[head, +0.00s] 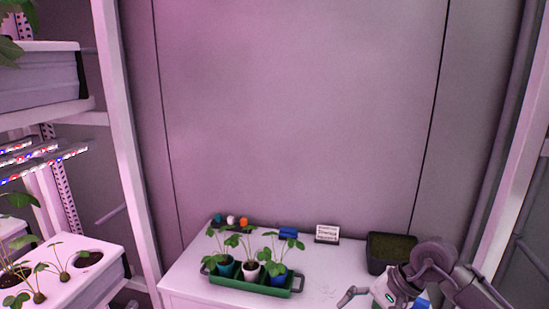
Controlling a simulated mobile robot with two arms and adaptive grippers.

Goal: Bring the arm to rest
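My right arm comes in at the lower right corner, over the right end of the white table (190,272). My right gripper (352,296) is at the bottom edge of the head view, pointing left and down. One curved finger shows; the other is cut off or hidden, so I cannot tell how far it is open. I see nothing held in the visible part. My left arm and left gripper are not in view.
A green tray (242,285) with several potted seedlings is left of my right gripper. A dark soil bin (390,252) stands close behind my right arm. A small sign (327,234) and blue block (288,233) stand behind. A planter rack (80,280) is at left.

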